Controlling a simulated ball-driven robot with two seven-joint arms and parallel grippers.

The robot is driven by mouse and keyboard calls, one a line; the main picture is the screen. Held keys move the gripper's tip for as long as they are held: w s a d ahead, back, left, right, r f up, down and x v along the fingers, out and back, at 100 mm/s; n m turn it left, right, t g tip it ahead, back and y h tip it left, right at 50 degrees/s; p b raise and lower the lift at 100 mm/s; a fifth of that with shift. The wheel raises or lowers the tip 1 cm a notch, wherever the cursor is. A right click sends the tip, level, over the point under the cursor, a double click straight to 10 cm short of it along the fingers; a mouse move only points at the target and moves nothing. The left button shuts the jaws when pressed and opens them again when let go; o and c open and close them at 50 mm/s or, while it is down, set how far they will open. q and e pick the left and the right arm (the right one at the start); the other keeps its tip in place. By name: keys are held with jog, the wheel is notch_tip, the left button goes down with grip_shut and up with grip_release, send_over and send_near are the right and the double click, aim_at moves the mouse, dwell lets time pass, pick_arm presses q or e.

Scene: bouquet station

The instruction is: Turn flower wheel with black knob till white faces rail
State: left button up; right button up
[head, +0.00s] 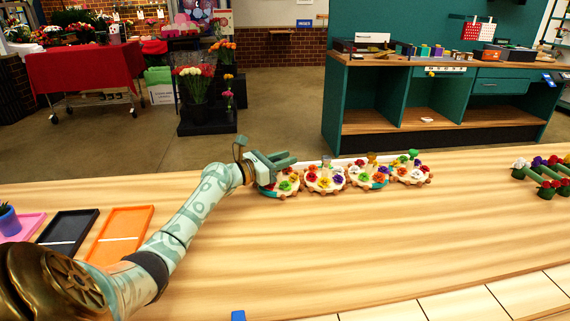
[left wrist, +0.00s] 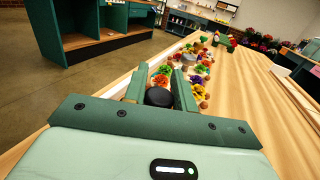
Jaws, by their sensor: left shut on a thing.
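Several flower wheels stand in a row on the table, in front of a white rail (head: 345,160). The leftmost flower wheel (head: 268,192) carries red, yellow, green and orange blooms. I cannot make out a white bloom on it. My left gripper (head: 284,160) is at the back of this wheel. In the left wrist view its green fingers are closed around a black knob (left wrist: 158,97), with the wheels' flowers beyond. The knob is hidden in the head view. My right gripper is not in view.
An orange tray (head: 122,232), a black tray (head: 68,230) and a pink tray (head: 33,222) lie at the left. Red and purple flowers (head: 548,175) stand at the far right. The table front of the wheels is mostly clear.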

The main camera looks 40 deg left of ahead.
pick_arm(q)
jog(key=shift+d+f, duration=0.1)
jog(key=shift+f, duration=0.05)
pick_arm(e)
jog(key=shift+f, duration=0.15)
pick_arm(q)
jog(key=o, duration=1)
jog(key=p+v, duration=0.4)
jog(key=v, duration=1.2)
jog(key=shift+s+a, duration=0.1)
jog(key=shift+a, duration=0.15)
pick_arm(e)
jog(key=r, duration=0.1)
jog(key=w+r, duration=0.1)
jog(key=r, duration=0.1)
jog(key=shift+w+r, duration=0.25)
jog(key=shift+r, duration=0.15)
pick_arm(q)
jog(key=shift+c, duration=0.2)
